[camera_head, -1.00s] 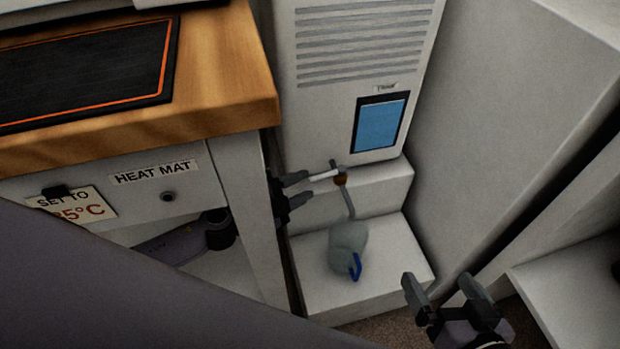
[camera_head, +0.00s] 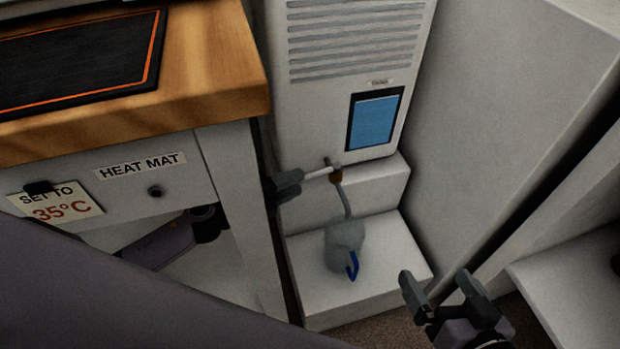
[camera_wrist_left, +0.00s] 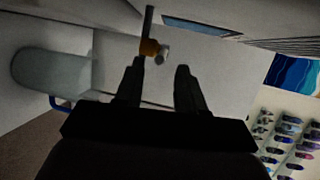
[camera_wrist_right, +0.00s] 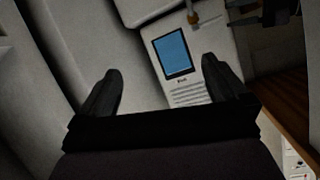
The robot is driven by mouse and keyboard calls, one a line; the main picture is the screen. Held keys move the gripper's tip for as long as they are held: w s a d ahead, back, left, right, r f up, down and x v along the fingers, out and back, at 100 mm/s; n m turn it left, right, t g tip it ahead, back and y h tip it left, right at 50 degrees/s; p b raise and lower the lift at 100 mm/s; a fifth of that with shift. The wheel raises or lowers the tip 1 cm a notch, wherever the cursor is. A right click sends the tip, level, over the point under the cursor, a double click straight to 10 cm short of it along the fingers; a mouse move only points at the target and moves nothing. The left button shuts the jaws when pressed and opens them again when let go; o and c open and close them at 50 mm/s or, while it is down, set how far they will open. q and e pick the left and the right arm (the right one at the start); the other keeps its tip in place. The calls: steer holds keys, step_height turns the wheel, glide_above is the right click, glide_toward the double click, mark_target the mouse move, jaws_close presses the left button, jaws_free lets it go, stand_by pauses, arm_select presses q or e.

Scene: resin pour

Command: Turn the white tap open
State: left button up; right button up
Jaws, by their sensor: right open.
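The white tap handle (camera_head: 319,172) sticks out to the left from a brown fitting (camera_head: 336,176) on the front of the white machine (camera_head: 335,120). In the left wrist view the tap's fitting (camera_wrist_left: 150,47) and pale handle end (camera_wrist_left: 163,57) lie just beyond the fingertips, roughly between them. My left gripper (camera_wrist_left: 160,68) is open and empty; in the head view (camera_head: 300,180) its fingers overlap at the handle's free end. Whether they touch it I cannot tell. My right gripper (camera_head: 435,282) is open and empty at the lower right, away from the tap.
A translucent grey container (camera_head: 344,245) with a blue handle (camera_head: 352,265) stands on the white step (camera_head: 390,270) below the tap, a grey tube above it. The wooden-topped bench (camera_head: 215,80) stands close to the left gripper. A tall white panel (camera_head: 490,120) stands at right.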

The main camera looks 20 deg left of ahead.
mark_target(311, 174)
arm_select(q)
steer(key=shift+w+d+f+m+g+h+b, duration=0.15)
steer(key=shift+w+d+m+h+b, duration=0.5)
steer(key=shift+m, duration=2.35)
steer(key=shift+w+d+f+m+g+h+b, duration=0.1)
steer(key=shift+w+d+m+g+h+b, duration=0.5)
steer(key=shift+m, duration=2.4)
steer(key=shift+w+d+f+m+t+h+b, duration=0.25)
steer(key=shift+w+m+h+b, duration=0.7)
steer(key=shift+m, duration=2.05)
steer(key=shift+d+r, duration=0.1)
steer(key=shift+r, duration=0.05)
arm_select(e)
steer(key=shift+s+f+t+y, duration=0.1)
steer(key=shift+f+t+y, duration=0.2)
steer(key=shift+t+y, duration=0.1)
